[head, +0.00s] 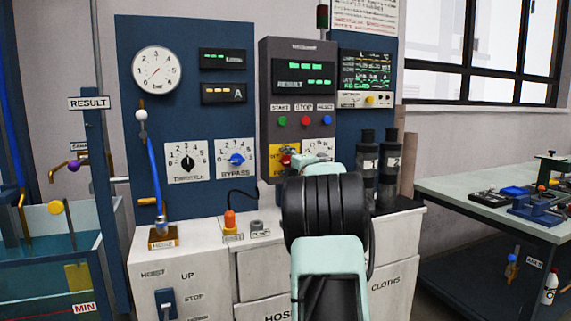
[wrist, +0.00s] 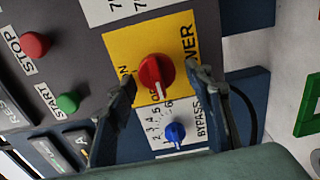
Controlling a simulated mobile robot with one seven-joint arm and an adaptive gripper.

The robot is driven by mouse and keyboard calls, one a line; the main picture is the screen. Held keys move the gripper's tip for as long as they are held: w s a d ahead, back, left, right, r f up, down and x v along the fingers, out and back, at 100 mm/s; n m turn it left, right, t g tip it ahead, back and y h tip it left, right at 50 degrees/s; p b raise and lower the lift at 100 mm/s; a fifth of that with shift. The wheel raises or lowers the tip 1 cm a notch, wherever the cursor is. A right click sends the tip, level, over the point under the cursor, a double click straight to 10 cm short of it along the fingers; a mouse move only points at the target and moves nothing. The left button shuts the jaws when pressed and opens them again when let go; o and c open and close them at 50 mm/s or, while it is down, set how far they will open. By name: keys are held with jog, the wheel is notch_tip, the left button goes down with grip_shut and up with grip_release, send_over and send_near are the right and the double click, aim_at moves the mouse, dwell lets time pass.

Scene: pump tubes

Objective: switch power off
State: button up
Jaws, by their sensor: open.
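The power switch is a round red knob (wrist: 155,76) with a white pointer line on a yellow plate (wrist: 121,49), seen in the wrist view. Its pointer aims toward the bottom of that picture, beside a partly covered label I cannot read fully. An ON label (wrist: 126,73) sits by the left finger. My gripper (wrist: 160,74) is open, with one finger on each side of the knob; I cannot tell whether they touch it. In the head view the yellow plate (head: 276,152) shows beside my arm, which partly hides the switch.
The blue BYPASS knob (wrist: 174,131) is close by. Green START (wrist: 68,103) and red STOP (wrist: 36,44) buttons are on the same grey panel.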

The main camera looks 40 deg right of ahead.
jog(key=v, duration=1.2)
dwell(0.5)
